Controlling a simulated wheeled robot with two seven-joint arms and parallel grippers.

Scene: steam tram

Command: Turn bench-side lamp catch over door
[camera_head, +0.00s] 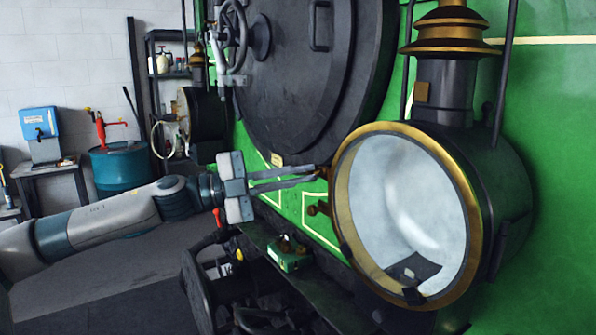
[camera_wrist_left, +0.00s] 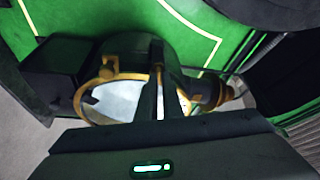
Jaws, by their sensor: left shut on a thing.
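The large black lamp (camera_head: 500,190) stands at the right of the head view, with a brass-rimmed round glass door (camera_head: 395,205) facing me. Two small brass fittings stick out at the rim's left side. The upper one, the catch (camera_head: 324,172), is at the tips of my left gripper (camera_head: 314,174), which is shut on it. The lower brass fitting (camera_head: 317,208) is free of the fingers. In the left wrist view the fingers (camera_wrist_left: 161,85) reach across the lamp's brass rim (camera_wrist_left: 84,91) and hide the catch. My right gripper is not in view.
A dark round smokebox door (camera_head: 310,70) with a handwheel (camera_head: 233,30) lies behind and above my left gripper. A smaller second lamp (camera_head: 200,110) is farther left. A green box (camera_head: 289,255) sits on the ledge below. A blue drum (camera_head: 120,168) stands at the back left.

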